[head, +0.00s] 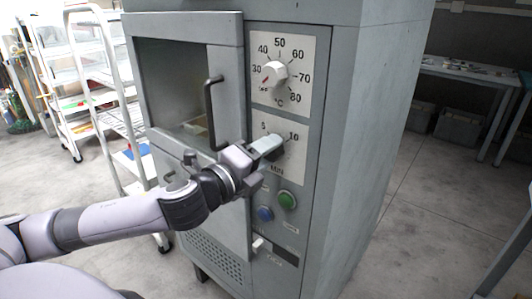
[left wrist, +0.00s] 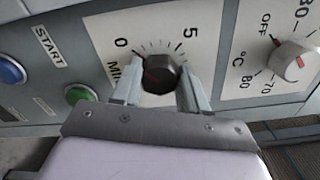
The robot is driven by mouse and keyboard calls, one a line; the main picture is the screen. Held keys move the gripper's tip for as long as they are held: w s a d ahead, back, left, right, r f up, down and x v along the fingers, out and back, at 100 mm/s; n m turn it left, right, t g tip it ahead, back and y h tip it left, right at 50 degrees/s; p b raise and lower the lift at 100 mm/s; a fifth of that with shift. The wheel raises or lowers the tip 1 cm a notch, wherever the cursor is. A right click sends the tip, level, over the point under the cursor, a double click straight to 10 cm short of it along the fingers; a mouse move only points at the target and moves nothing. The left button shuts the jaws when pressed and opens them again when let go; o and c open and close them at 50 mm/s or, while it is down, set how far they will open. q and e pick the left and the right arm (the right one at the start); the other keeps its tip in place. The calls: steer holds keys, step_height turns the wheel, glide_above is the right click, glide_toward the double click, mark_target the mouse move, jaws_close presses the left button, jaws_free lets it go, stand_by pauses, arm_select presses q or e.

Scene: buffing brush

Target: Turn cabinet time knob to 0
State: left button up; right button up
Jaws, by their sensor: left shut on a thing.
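The grey cabinet (head: 345,150) stands in the middle of the head view. Its time dial (head: 293,156), marked MIN, is on the front panel below the temperature dial. In the head view my left gripper covers the time knob. In the left wrist view the dark time knob (left wrist: 160,74) sits between the two fingers, near the printed 0 and 5. A small red mark shows on the knob's left part; its exact reading is hard to tell. My left gripper (head: 268,145) is shut on this knob. My right gripper is not in view.
The white temperature knob (head: 274,73) is above the time dial. A green button (head: 287,200) and a blue button (head: 265,214) are below it. The cabinet door handle (head: 211,112) is close to my left arm. A wheeled rack (head: 108,85) stands at left.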

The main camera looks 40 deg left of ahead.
arm_select(q)
steer(key=o, duration=1.1)
steer(key=shift+c, duration=0.2)
steer(key=shift+s, duration=0.1)
steer(key=s+p, duration=0.1)
steer(key=s, duration=0.6)
steer(key=shift+a+p, duration=0.25)
steer(key=shift+p, duration=0.15)
